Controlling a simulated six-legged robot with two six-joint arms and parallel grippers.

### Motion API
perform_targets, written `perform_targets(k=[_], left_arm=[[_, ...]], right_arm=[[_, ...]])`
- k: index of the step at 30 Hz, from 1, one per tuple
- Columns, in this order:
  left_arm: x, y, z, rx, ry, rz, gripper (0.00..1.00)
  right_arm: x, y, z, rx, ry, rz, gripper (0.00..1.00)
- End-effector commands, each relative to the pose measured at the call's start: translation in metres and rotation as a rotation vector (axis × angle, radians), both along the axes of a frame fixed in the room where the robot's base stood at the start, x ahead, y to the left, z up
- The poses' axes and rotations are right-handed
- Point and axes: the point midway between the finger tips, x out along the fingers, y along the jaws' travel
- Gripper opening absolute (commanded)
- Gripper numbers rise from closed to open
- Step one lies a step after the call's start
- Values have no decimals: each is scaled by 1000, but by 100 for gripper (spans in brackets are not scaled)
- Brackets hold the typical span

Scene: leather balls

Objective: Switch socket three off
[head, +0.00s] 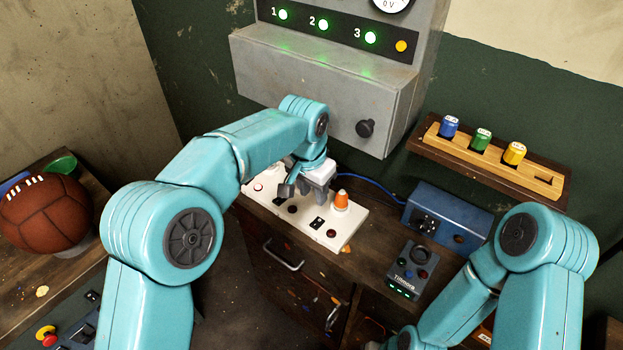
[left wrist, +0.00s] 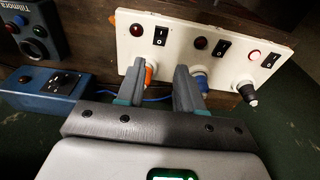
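The white socket board (head: 262,200) lies on the wooden bench, with three red indicators and black rocker switches. In the left wrist view the board (left wrist: 182,25) shows an orange plug (left wrist: 150,72), a blue plug (left wrist: 200,82) and a dark plug (left wrist: 247,91). I read no socket numbers on it. In the head view the orange plug (head: 341,201) is at the right end, with a rocker switch (head: 317,223) in front. My left gripper (head: 297,190) is over the board, open and empty; its fingers (left wrist: 164,75) point between the orange and blue plugs. My right gripper is out of view.
Green lamps 1, 2 and 3 (head: 370,38) glow on the grey cabinet (head: 310,80) behind. A blue box (head: 455,212), a Tillmora unit (head: 412,270) and a wooden rack (head: 540,185) are at right. A brown ball (head: 45,213) sits at far left.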

Motion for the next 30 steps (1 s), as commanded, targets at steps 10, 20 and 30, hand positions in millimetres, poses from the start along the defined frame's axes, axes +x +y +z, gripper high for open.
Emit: perform_targets(k=[10, 20, 30], left_arm=[[-5, 4, 49, 0, 0, -1, 36], [-6, 4, 51, 1, 1, -1, 36], [-6, 4, 51, 1, 1, 0, 36]], right_arm=[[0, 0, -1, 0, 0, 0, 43], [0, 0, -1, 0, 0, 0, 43], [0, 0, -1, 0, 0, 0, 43]])
